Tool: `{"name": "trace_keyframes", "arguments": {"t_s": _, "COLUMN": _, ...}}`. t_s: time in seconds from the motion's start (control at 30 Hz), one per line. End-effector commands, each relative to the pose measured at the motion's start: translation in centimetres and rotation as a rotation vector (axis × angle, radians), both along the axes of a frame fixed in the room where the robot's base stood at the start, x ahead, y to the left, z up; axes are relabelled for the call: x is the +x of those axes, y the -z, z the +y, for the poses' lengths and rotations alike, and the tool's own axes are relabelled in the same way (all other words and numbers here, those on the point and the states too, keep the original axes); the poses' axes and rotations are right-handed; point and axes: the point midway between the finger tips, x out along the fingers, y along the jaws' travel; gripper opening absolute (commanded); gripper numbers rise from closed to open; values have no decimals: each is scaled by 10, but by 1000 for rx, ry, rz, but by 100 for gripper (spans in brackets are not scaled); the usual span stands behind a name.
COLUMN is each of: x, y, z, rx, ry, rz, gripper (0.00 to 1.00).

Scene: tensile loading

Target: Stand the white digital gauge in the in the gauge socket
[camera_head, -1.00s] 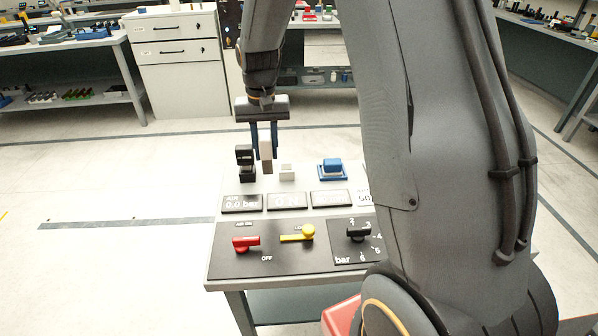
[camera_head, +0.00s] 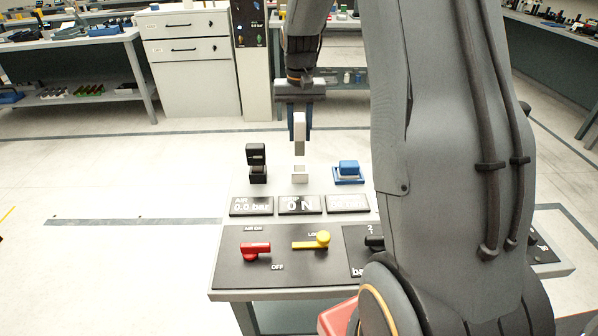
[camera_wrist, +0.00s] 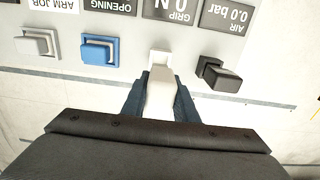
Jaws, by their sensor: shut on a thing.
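My gripper (camera_head: 300,135) is shut on the white digital gauge (camera_head: 299,147), a pale upright block between the blue fingers. In the wrist view the gauge (camera_wrist: 160,98) is also between the fingers, seen from above, and its display face cannot be made out. The white gauge socket (camera_head: 300,174) stands on the panel top, directly below the gauge in the head view. There seems to be a small gap between them. In the wrist view the socket (camera_wrist: 159,60) shows just beyond the gauge's end, partly hidden by it.
A black gauge (camera_head: 256,160) stands in a black socket to the left. A blue block (camera_head: 348,167) sits in a blue socket to the right. Display plates (camera_head: 251,206), a red handle (camera_head: 256,248) and a yellow handle (camera_head: 312,241) lie nearer. My arm hides the panel's right side.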

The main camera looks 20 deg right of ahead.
Motion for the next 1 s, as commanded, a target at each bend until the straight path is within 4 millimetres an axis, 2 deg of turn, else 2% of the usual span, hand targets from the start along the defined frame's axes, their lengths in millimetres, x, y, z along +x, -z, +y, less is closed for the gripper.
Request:
{"name": "trace_keyframes", "arguments": {"t_s": 0.2, "x": -2, "y": 38, "z": 0, "rx": 1, "ry": 1, "rz": 4, "gripper": 0}}
{"name": "trace_keyframes", "arguments": {"t_s": 0.47, "x": -2, "y": 58, "z": -1, "rx": 1, "ry": 2, "rz": 2, "gripper": 0}}
{"name": "trace_keyframes", "arguments": {"t_s": 0.63, "x": -2, "y": 81, "z": -1, "rx": 1, "ry": 2, "rz": 4, "gripper": 0}}
{"name": "trace_keyframes", "arguments": {"t_s": 1.0, "x": -1, "y": 88, "z": -1, "rx": 0, "ry": 2, "rz": 1, "gripper": 0}}
